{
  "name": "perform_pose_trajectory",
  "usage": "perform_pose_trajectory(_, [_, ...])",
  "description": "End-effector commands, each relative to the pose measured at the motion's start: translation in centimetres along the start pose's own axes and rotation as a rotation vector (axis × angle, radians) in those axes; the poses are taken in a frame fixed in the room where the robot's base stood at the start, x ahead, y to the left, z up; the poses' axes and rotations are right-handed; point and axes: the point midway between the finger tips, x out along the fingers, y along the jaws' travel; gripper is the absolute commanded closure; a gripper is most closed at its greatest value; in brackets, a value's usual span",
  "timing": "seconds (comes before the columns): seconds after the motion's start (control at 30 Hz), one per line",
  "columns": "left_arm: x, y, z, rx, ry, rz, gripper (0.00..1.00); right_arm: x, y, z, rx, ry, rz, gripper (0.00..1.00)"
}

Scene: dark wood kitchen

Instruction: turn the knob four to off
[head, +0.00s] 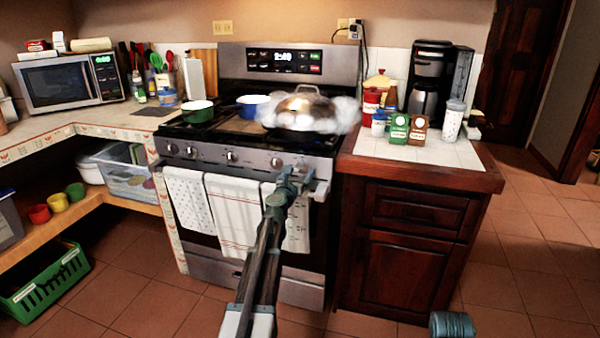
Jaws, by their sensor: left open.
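The stove (245,185) has a row of round silver knobs along its front panel. Two knobs (172,148) (190,152) are at the left, one knob (231,156) is near the middle, and another knob (276,162) is right of it. A further knob is partly hidden near my gripper. I cannot tell for sure which is knob four, nor read any knob's setting. My left gripper (293,177) is open at the right part of the panel, close to the right knobs; contact cannot be told.
A steaming pan (305,108) stands on the right burner, above my gripper. A green pot (198,111) and a blue pot (252,105) are also on the stove. Towels (232,214) hang on the oven handle below. The counter (425,150) at right holds jars and a coffee maker.

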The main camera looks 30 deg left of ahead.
Motion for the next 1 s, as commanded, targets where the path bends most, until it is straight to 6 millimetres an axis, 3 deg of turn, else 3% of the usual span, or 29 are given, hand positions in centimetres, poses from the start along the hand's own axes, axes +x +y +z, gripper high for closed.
perform_pose_trajectory(0.33, [0.74, -0.04, 0.0, 0.0, 0.0, 0.0, 0.11, 0.0, 0.0, 0.0, 0.0, 0.0, 0.0, 0.0])
perform_pose_trajectory(0.8, [0.73, -0.02, 0.0, 0.0, 0.0, 0.0, 0.96, 0.0, 0.0, 0.0, 0.0, 0.0, 0.0, 0.0])
perform_pose_trajectory(1.0, [0.72, -0.02, 0.0, 0.015, 0.0, 0.0, 0.97, 0.0, 0.0, 0.0, 0.0, 0.0, 0.0, 0.0])
